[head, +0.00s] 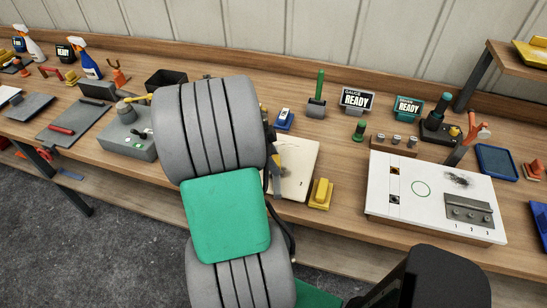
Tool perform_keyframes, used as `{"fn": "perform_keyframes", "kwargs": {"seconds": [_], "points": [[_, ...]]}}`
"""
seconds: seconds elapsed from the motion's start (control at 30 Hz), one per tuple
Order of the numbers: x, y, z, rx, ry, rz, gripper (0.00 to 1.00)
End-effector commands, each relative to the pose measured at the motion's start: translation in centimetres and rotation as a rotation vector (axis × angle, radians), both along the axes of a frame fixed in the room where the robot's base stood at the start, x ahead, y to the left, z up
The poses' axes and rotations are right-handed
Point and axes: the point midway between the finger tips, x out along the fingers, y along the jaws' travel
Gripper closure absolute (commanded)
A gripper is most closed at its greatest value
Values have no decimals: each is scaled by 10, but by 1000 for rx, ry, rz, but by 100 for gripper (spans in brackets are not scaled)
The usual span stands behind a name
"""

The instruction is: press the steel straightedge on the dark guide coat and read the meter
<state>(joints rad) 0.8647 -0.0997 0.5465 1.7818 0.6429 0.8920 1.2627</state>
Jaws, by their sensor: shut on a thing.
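The dark guide coat (458,180) is a black smudge on the white panel (425,207) at the right of the bench. A green ring is drawn left of it. Two small meters reading GAUGE READY stand behind, a grey-framed one (356,101) and a teal one (408,108). My arm's thick grey links fill the middle and hide most of my gripper (270,140); only a dark part shows at their right edge. A narrow grey piece with yellow (277,165) shows there, over a cream sheet, far left of the smudge. I cannot tell for sure whether it is the straightedge.
A steel plate with several holes (468,210) sits on the panel's front right, marked 1 2 3. A yellow block (320,193) lies between sheet and panel. A dark blue tray (497,162) and an orange clamp-like tool (477,131) stand beyond. A raised shelf (515,60) is at the back right.

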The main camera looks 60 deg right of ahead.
Motion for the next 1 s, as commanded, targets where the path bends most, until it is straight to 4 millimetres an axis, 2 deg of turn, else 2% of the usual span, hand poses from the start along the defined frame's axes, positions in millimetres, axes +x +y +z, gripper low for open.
{"fn": "perform_keyframes", "kwargs": {"seconds": [1.0], "points": [[0, 0, -5, -1, -1, 2, 96]]}}
